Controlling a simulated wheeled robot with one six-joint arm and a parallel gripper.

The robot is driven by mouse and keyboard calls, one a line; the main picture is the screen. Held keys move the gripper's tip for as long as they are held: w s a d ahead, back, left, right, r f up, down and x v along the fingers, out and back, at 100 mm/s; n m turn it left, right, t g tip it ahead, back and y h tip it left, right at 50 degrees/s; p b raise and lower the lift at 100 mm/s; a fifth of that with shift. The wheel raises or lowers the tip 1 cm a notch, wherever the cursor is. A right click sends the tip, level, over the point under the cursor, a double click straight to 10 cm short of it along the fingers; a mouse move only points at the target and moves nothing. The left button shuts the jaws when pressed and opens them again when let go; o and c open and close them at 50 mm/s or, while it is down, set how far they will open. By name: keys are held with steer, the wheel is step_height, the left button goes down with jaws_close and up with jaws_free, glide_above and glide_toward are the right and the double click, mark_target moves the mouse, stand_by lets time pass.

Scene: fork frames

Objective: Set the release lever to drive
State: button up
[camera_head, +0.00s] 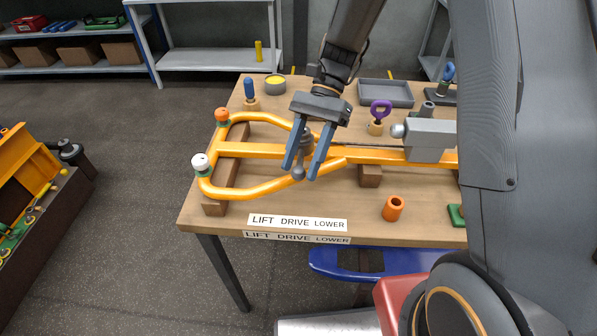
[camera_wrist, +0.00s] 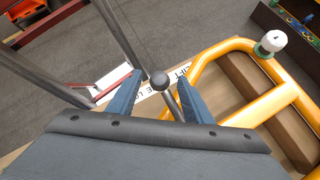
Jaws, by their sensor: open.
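The release lever (camera_head: 299,173) is a grey rod with a ball knob, at the middle of a yellow tubular handle frame (camera_head: 250,151) lying on the workbench. Its ball end points toward the bench's front edge. In the wrist view the ball knob (camera_wrist: 159,81) shows with its rod below it. My gripper (camera_head: 301,170) is open, with one blue finger on each side of the lever. The wrist view also shows my gripper (camera_wrist: 159,76) with gaps between knob and fingers. A label (camera_head: 297,222) reading LIFT, DRIVE, LOWER lies in front of the lever.
A white-capped post (camera_head: 200,162) stands on the frame's left end. The bench front is mostly clear.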

steer(key=b+v, duration=0.1)
steer(key=v, duration=0.4)
steer(key=shift+d+f, duration=0.1)
stand_by(0.3)
steer(key=s+d+f+n+t+h+b, duration=0.1)
steer(key=s+d+f+n+t+h, duration=0.1)
steer(key=d, duration=0.4)
steer(key=s+d+f+n+t+h+b, duration=0.1)
steer(key=s+d+f+n+t+h, duration=0.1)
steer(key=s+d+n+t, duration=0.2)
steer(key=shift+d+n+t+h, duration=0.4)
steer(key=shift+d+n+t, duration=0.8)
steer(key=shift+n+t, duration=0.45)
steer(key=shift+s, duration=0.15)
